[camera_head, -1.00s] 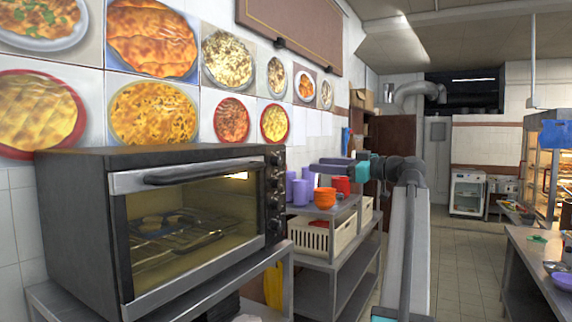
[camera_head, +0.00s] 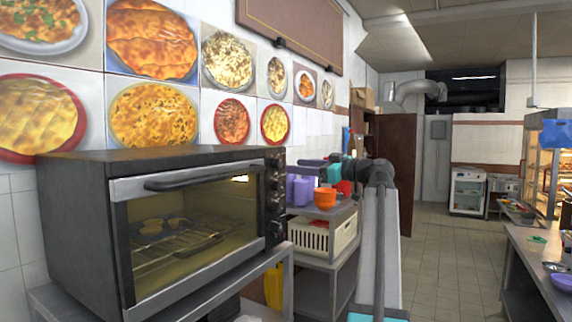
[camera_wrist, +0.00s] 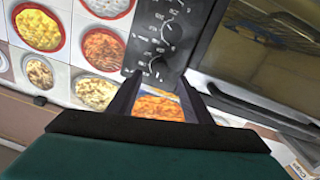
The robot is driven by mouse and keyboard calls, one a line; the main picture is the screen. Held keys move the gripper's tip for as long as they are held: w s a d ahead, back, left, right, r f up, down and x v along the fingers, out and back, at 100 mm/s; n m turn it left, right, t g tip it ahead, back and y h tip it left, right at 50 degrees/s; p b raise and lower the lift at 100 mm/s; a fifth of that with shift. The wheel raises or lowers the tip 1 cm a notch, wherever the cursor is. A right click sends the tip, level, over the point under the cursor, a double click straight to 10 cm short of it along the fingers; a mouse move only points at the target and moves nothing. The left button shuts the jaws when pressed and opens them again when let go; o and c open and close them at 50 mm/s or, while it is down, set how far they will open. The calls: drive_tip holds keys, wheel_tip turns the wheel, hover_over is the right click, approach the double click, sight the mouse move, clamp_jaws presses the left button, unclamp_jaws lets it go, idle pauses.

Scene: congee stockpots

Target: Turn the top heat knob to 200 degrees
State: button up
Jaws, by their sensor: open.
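The black oven (camera_head: 75,215) stands at the left in the head view, with a column of dark knobs on its right-hand panel. The topmost knob (camera_head: 276,160) also shows in the wrist view (camera_wrist: 157,68), where the oven appears upside down. Another knob (camera_wrist: 171,33) sits beyond it on the panel. The labels and dial settings are too small to read. My gripper (camera_head: 301,163) is right of the panel, its fingers toward the knobs. In the wrist view my gripper (camera_wrist: 160,76) is open and empty, its fingertips on either side of the line to the topmost knob. Contact cannot be told.
The oven door handle (camera_head: 200,177) runs along the top of the glass door. The tiled floor (camera_head: 440,270) at right is clear.

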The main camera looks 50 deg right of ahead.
sight(280, 165)
drive_tip(key=shift+w+a+p, duration=0.2)
drive_tip(key=shift+w, duration=0.75)
drive_tip(key=shift+w+a+p, duration=0.15)
drive_tip(key=shift+w, duration=0.75)
drive_tip(key=shift+w+a+p, duration=0.2)
drive_tip(key=shift+w, duration=0.75)
drive_tip(key=c, duration=1)
drive_tip(key=shift+a, duration=0.15)
drive_tip(key=shift+c, duration=0.3)
